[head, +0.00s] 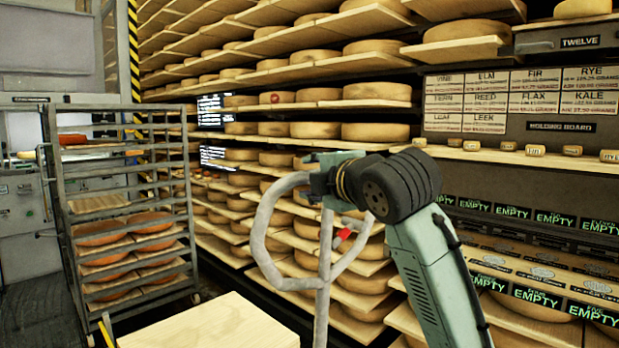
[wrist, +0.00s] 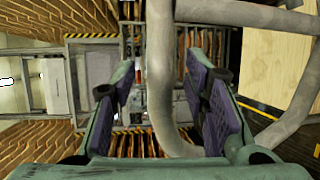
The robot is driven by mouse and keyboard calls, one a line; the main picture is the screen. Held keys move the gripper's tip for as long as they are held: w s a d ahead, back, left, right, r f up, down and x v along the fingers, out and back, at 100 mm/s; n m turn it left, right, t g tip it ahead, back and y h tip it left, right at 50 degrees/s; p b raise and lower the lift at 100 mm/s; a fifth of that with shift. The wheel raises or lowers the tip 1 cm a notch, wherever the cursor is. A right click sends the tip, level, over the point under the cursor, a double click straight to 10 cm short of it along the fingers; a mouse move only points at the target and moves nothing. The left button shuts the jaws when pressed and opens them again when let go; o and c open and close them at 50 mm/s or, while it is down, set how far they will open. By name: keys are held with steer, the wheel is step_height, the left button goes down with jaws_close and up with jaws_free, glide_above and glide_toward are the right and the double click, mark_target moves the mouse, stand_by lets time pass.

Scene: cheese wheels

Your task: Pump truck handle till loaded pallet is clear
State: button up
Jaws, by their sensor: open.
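The truck handle is a grey tube loop (head: 262,225) on an upright shaft (head: 322,315), with a small red lever (head: 343,235) inside the loop. My gripper (head: 322,178) is at the top of the loop in the head view, partly hiding it. In the wrist view my gripper (wrist: 163,88) is open, its purple-padded fingers apart. A handle tube (wrist: 160,60) runs through the gap between them, and no finger visibly closes on it. A pale wooden top (head: 210,325) shows at the bottom of the head view; whether it is the pallet's load I cannot tell. The forks and pallet base are out of view.
A grey wheeled rack (head: 70,225) with orange cheeses stands at the left. Shelves of cheese wheels (head: 375,132) fill the back and right. A holding board (head: 520,125) hangs at the right. Floor shows between the rack and the wooden top.

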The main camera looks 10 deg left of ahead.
steer(key=v, duration=0.9)
steer(key=shift+s+d, duration=0.25)
stand_by(0.8)
